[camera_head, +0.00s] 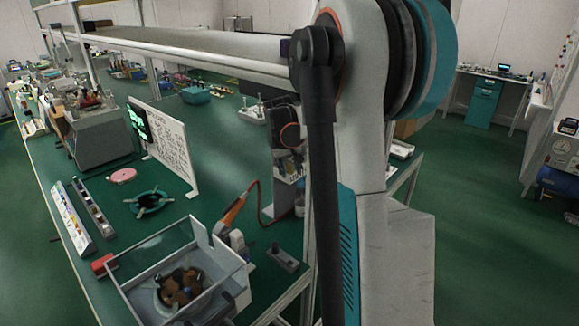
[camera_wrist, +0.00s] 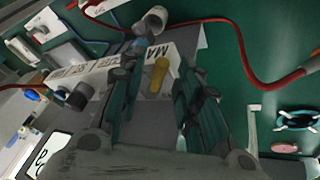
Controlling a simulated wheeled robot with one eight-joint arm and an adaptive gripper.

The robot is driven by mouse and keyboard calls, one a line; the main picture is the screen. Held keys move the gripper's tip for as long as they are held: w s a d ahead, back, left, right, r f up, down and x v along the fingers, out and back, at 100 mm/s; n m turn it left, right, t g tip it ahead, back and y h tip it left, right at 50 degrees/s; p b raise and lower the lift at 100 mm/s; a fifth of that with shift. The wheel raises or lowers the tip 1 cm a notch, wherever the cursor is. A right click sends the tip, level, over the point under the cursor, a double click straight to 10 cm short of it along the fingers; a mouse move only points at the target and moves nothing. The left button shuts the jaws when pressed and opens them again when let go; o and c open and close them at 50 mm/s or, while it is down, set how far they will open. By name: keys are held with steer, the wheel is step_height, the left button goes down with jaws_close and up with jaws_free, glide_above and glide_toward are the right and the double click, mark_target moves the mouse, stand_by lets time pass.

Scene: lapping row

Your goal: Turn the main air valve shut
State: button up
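In the wrist view, a yellow valve handle (camera_wrist: 161,68) stands out from a grey block beside a white label (camera_wrist: 112,72) whose visible letters read "MA". My gripper (camera_wrist: 160,84) is open, its two teal-and-black fingers on either side of the handle. A gap shows between the handle and each finger, and I see no clear contact. In the head view, my gripper (camera_head: 284,134) is a dark shape over a white-labelled unit (camera_head: 290,168) at the bench's right edge. The handle itself is hidden there.
A red hose (camera_head: 258,205) runs from the unit to an orange-handled tool (camera_head: 236,207). A clear-walled box (camera_head: 128,262) stands at the front. A teal ring (camera_head: 150,203) and a white board (camera_head: 170,145) are on the green bench. Open floor lies right.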

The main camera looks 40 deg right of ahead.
steer(key=v, duration=1.2)
steer(key=shift+s+f, duration=0.1)
